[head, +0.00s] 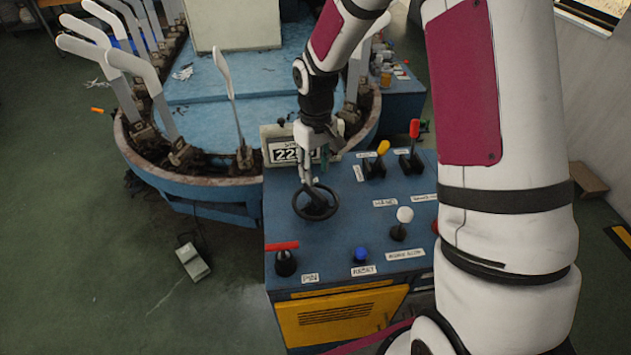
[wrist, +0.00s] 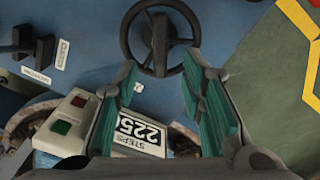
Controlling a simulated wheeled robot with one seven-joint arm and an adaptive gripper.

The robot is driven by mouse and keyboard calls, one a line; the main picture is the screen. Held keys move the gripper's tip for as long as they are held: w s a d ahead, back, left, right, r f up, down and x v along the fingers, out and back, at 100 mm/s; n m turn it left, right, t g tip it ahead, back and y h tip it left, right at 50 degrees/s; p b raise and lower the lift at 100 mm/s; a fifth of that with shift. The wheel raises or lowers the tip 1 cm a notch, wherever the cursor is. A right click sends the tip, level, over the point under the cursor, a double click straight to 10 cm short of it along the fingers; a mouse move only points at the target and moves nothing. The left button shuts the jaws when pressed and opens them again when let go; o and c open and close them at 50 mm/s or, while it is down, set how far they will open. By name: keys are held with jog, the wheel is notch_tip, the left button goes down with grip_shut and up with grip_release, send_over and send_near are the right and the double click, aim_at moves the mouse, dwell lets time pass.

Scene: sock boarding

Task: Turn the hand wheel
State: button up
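The hand wheel (head: 316,217) is a dark ring with spokes, set on the blue top of the control console (head: 345,225). In the wrist view the hand wheel (wrist: 125,38) is at the top centre, with a dark upright piece at its middle. My gripper (head: 310,183) points down at the wheel from its far side. In the wrist view my gripper (wrist: 159,64) is open, its teal-padded fingers apart with nothing held between them. The fingertips are close to the wheel's near edge there; whether they touch it is unclear.
A counter box (head: 290,152) stands behind the wheel. Levers with yellow (head: 383,147), red (head: 414,128) and white (head: 405,214) knobs are to the right. The boarding machine (head: 200,195) stands behind left.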

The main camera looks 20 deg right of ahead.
jog(key=shift+r, duration=2.2)
jog(key=s+r+m+t, duration=0.2)
jog(key=s+r, duration=0.9)
jog(key=r, duration=0.5)
jog(key=s+r+m+t, duration=0.1)
jog(key=s+r, duration=0.1)
jog(key=s, duration=0.5)
jog(key=s+r+t, duration=0.2)
jog(key=s+r, duration=0.1)
jog(key=s, duration=0.5)
jog(key=shift+m, duration=0.4)
jog(key=shift+d, duration=0.15)
